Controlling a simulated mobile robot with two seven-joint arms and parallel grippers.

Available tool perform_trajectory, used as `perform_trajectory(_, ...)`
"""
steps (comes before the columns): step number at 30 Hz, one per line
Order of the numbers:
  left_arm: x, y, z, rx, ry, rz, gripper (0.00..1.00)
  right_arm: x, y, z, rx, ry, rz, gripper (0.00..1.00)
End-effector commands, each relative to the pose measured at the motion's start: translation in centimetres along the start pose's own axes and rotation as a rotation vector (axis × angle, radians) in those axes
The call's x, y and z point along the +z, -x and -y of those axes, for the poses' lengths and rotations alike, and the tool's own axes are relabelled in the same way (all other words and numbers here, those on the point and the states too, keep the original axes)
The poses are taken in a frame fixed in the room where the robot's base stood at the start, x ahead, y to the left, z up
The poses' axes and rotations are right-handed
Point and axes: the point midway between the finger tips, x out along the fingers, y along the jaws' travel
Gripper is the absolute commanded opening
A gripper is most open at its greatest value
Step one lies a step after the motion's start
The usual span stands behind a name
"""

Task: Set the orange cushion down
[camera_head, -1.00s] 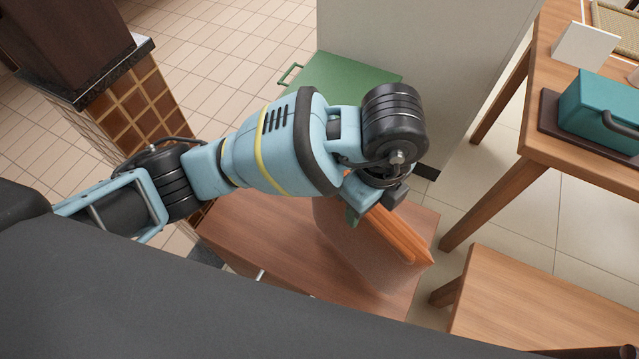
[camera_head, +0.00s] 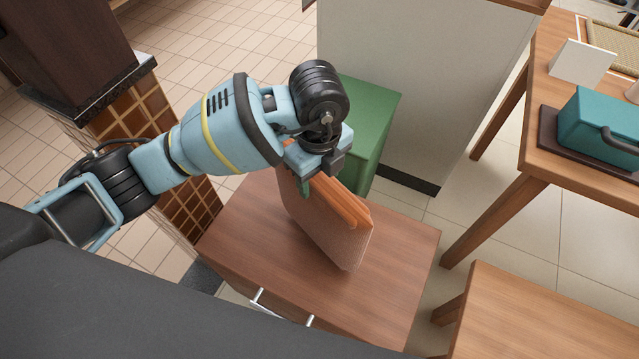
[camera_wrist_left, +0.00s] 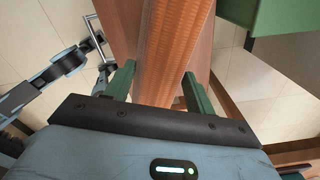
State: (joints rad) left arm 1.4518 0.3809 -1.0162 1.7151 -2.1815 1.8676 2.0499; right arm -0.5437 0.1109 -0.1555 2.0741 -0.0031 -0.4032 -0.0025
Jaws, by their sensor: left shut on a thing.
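The orange cushion (camera_head: 345,205) is a thin slab held on edge, with its orange rim up and a brownish face toward me. My left gripper (camera_head: 312,176) is shut on its upper edge. The cushion is over the top of the wooden cabinet (camera_head: 385,290); I cannot tell whether its lower edge touches the wood. In the left wrist view the cushion (camera_wrist_left: 175,45) runs between the two green fingers of the left gripper (camera_wrist_left: 160,88). Part of the cushion's upper edge is hidden by the gripper. My right gripper is not in view.
A green box (camera_head: 370,120) stands just behind the cabinet, against a pale wall. A brown-tiled pillar (camera_head: 185,205) is to the left. A wooden table with a teal box (camera_head: 600,125) and a wooden bench (camera_head: 530,320) are to the right. The cabinet top's right and front are clear.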

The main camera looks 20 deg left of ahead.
Motion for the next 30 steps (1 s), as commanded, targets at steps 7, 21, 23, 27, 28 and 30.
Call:
perform_trajectory(7, -0.3, -3.1, -0.1, 0.004, -0.005, -0.003, 0.10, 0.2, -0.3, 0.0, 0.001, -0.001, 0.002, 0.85)
perform_trajectory(21, -0.3, -3.3, -0.1, 0.005, -0.005, -0.002, 0.74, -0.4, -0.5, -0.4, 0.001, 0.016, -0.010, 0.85)
perform_trajectory(23, -0.3, -3.3, -0.1, 0.005, -0.005, -0.003, 0.77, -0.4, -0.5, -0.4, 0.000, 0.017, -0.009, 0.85)
perform_trajectory(27, -0.3, -3.3, -0.1, 0.005, -0.005, -0.003, 0.77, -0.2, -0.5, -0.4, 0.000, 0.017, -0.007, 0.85)
perform_trajectory(28, -0.3, -3.3, -0.1, 0.005, -0.005, -0.003, 0.77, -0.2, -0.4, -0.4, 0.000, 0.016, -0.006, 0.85)
perform_trajectory(30, -0.3, -3.2, -0.1, 0.004, -0.005, -0.003, 0.77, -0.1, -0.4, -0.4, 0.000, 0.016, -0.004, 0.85)
